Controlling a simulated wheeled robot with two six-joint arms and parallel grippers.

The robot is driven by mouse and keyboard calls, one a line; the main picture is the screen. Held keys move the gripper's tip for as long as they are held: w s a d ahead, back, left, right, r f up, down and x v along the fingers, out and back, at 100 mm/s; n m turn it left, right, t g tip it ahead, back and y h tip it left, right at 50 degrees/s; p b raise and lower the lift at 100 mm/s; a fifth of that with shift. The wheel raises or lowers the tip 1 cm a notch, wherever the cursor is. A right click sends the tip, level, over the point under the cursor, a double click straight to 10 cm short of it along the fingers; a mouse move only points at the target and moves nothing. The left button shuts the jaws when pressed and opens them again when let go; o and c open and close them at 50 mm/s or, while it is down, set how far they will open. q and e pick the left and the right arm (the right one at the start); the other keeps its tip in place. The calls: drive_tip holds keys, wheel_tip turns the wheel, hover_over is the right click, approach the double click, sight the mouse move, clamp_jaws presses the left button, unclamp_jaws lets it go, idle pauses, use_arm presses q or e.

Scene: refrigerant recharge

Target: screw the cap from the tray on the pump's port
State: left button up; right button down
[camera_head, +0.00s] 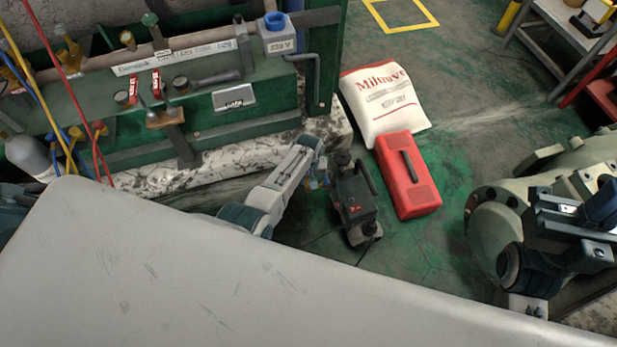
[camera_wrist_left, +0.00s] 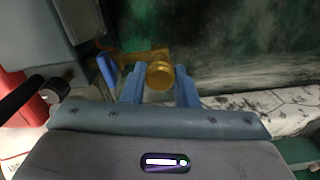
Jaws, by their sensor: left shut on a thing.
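The pump (camera_head: 353,205) is a dark unit with a handle, standing on the green floor in the middle of the head view. My left gripper (camera_head: 318,178) is close against its left side. In the left wrist view, a round brass cap (camera_wrist_left: 160,76) sits between the two blue fingers of my left gripper (camera_wrist_left: 160,88), which is shut on it. A brass fitting (camera_wrist_left: 136,56) shows just behind the cap, by the grey pump body (camera_wrist_left: 75,25). I cannot tell whether cap and fitting touch. My right gripper (camera_head: 580,225) is at the right; its fingers are unclear. I cannot make out the tray.
A red toolbox (camera_head: 408,178) lies right of the pump, with a white sack (camera_head: 385,105) behind it. A green bench (camera_head: 240,110) with hoses and valves stands at the left back. A large pale green machine (camera_head: 485,200) is at the right.

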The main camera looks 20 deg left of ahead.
use_arm(q)
drive_tip(key=shift+r+m+p, duration=0.1)
drive_tip(key=shift+m+p, duration=0.2)
drive_tip(key=shift+m, duration=1.5)
drive_tip(key=shift+m+p, duration=0.55)
drive_tip(key=shift+m, duration=0.45)
drive_tip(key=o, duration=1)
drive_tip(key=shift+f, duration=0.2)
drive_tip(key=shift+r, duration=0.1)
